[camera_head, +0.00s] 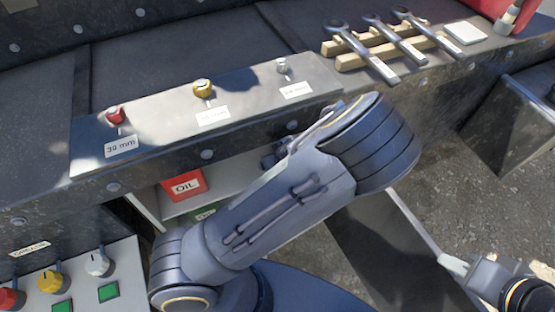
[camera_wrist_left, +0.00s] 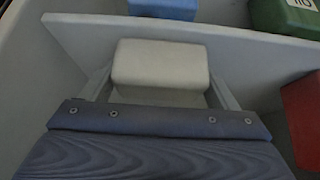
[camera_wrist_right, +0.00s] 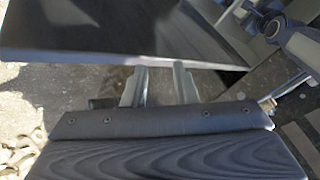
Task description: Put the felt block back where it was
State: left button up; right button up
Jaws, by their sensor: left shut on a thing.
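A pale grey-white block (camera_wrist_left: 160,63), which looks like the felt block, sits between the fingers of my left gripper (camera_wrist_left: 160,85) in the left wrist view. The gripper is shut on it, inside a pale-walled compartment (camera_wrist_left: 75,50). I cannot tell whether the block touches the floor there. In the head view my left arm hides the left gripper and the block. My right gripper (camera_head: 455,264) is at the lower right, at the pale edge of a dark panel (camera_head: 395,250). In the right wrist view its fingers (camera_wrist_right: 158,86) meet the panel's edge; their grip is unclear.
A red OIL box (camera_head: 183,186) and a green box (camera_head: 204,213) are in the open cabinet below the ledge. A blue box (camera_wrist_left: 163,8) is beyond the compartment wall. Knobs (camera_head: 203,88) line the ledge, and wrenches (camera_head: 363,52) lie on a wooden rack. Gravel lies right.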

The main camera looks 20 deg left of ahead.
pick_arm(q)
jog(key=shift+f, duration=0.15)
jog(key=shift+f, duration=0.15)
jog(key=o, duration=0.9)
jog(key=shift+r, duration=0.3)
jog(key=v, duration=0.7)
jog(key=shift+s+d+r, duration=0.1)
jog(key=shift+r, duration=0.05)
jog(key=shift+d, duration=0.1)
